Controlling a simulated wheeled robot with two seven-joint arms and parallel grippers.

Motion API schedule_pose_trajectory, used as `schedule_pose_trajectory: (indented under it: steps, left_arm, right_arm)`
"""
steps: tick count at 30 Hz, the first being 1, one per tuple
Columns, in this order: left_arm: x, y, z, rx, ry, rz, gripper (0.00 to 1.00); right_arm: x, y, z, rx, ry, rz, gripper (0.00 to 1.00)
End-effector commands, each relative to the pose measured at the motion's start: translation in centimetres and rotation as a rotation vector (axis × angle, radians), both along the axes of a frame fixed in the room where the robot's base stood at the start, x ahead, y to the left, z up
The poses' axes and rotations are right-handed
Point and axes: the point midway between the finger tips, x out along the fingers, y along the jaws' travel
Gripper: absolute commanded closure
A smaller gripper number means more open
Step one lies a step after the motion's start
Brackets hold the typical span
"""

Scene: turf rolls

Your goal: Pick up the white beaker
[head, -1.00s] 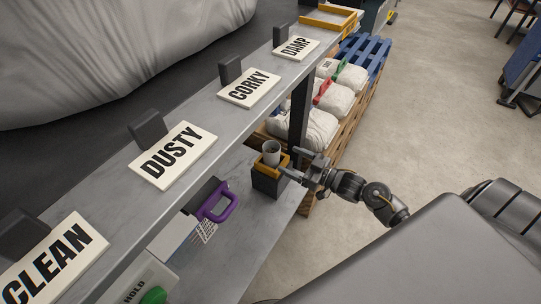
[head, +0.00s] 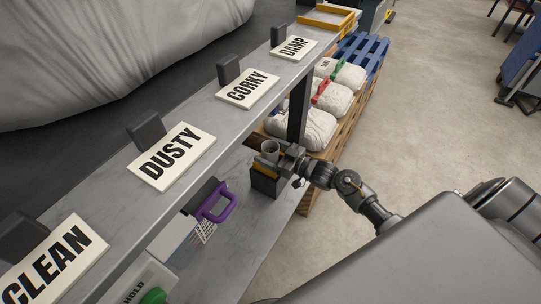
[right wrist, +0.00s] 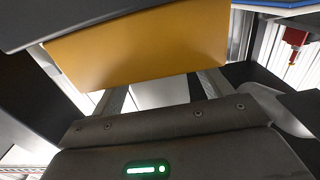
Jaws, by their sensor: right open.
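The white beaker (head: 270,148) looks pale grey and stands upright in a dark holder (head: 266,184) with a yellow-orange upper part, on the lower grey shelf. My right gripper (head: 284,160) is open, right beside the beaker and the holder's top, on their right side. I cannot tell whether the fingers touch either of them. In the right wrist view the yellow-orange part (right wrist: 140,48) fills the space just beyond the two fingers (right wrist: 165,92); I cannot make out the beaker there. My left gripper is not in view.
The upper shelf (head: 110,205) with signs CLEAN, DUSTY, CORKY and DAMP overhangs on the left. A dark post (head: 299,108) stands just behind the beaker. A purple-handled thing (head: 217,203) lies nearer on the lower shelf. White sacks (head: 305,130) sit on a pallet behind.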

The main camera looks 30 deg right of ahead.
Motion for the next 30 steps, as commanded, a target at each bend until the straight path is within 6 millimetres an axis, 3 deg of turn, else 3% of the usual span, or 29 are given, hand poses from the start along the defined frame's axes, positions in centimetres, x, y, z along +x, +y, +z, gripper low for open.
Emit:
schedule_pose_trajectory:
  steps: [2, 14, 23, 30]
  left_arm:
    - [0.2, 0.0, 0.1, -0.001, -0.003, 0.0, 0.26]
    - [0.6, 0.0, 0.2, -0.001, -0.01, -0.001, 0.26]
    - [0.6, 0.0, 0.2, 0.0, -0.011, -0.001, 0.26]
    - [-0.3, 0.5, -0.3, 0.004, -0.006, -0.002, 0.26]
  right_arm:
    - [0.0, 0.0, 0.0, 0.0, 0.0, 0.0, 0.22]
    - [0.0, 0.0, 0.0, 0.0, -0.001, 0.0, 0.72]
    - [0.0, -0.1, 0.3, 0.0, -0.001, 0.0, 0.73]
    - [0.0, -0.1, 2.7, -0.001, -0.004, 0.0, 0.73]
